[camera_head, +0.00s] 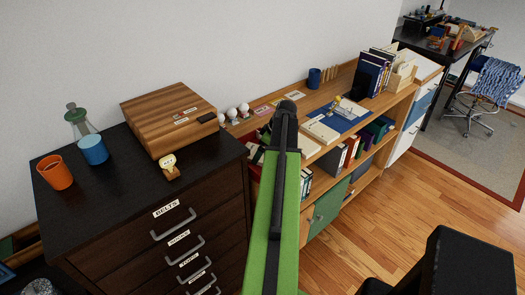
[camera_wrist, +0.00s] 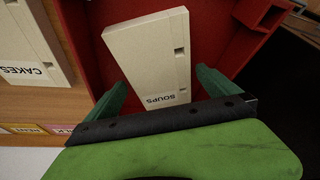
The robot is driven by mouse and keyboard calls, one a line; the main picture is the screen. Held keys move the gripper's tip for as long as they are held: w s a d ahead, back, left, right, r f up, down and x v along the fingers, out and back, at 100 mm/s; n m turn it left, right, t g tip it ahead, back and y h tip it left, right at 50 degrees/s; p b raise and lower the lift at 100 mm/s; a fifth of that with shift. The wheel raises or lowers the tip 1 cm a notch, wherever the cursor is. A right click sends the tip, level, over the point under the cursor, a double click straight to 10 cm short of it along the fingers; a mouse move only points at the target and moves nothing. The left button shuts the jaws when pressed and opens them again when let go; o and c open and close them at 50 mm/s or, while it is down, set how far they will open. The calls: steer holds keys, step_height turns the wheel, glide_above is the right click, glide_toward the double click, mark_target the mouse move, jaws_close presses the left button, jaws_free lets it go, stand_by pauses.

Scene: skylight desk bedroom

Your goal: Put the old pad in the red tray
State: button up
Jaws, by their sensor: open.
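The red tray (camera_wrist: 91,29) fills much of the wrist view and shows a red floor and raised walls. A cream, flat, book-like piece labelled SOUPS (camera_wrist: 148,50) lies inside it, tilted in the picture. My gripper (camera_wrist: 160,78) is open, with one green finger on each side of the near end of the SOUPS piece. I cannot tell whether the fingers touch it. I see no piece marked as an old pad. In the head view my arm hides most of the tray's area and my gripper's fingers.
A cream piece labelled CAKES (camera_wrist: 27,45) lies on the wood left of the tray. In the head view, a blue mat (camera_head: 352,121), upright books (camera_head: 372,72) and a blue cup (camera_head: 314,77) stand on the shelf unit. A dark dresser (camera_head: 110,184) with a wooden box (camera_head: 165,115) is left.

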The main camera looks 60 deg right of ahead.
steer(key=p+v, duration=0.9)
steer(key=v, duration=0.2)
steer(key=shift+r, duration=0.15)
steer(key=shift+s, duration=0.1)
